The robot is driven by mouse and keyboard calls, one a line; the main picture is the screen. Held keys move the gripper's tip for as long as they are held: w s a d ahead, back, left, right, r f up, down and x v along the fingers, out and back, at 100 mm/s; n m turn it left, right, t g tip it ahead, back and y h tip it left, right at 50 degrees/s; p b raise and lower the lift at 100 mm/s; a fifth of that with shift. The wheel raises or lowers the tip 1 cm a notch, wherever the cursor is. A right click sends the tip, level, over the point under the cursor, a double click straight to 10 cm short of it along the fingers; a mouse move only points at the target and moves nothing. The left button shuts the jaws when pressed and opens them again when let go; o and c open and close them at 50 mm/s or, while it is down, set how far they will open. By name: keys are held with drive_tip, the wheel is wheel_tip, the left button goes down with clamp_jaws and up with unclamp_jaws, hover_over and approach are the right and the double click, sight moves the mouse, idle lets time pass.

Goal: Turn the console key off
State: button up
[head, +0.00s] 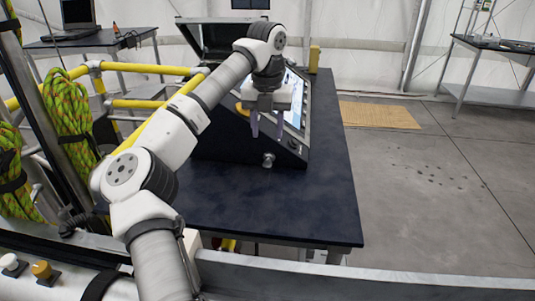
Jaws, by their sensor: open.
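The console (235,144) is a black, slanted box with a lit, pale screen panel (295,108). It stands on the dark table (290,210). A small silver knob-like part (268,160) sticks out low on its near side; I cannot tell for sure whether it is the key. My gripper (267,128) points down in front of the console, a little above the silver part and apart from it. Its two purplish fingers are open with nothing seen between them. My arm and gripper hide part of the console's face.
An open black case lid (222,38) and a small yellow object (314,58) are at the table's back. Yellow rails (135,104) and coiled green-orange ropes (70,115) stand on the left. The table's near right part is bare. Open concrete floor (440,190) lies to the right.

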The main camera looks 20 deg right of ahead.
sight(267, 164)
wheel_tip(267, 164, down, 9)
drive_tip(key=shift+r+p, duration=0.15)
drive_tip(key=shift+p, duration=0.65)
clamp_jaws()
drive_tip(key=shift+w+a+h, duration=0.1)
drive_tip(key=shift+a+h, duration=0.05)
drive_tip(key=shift+h, duration=0.25)
drive_tip(key=shift+g+h, duration=0.3)
unclamp_jaws()
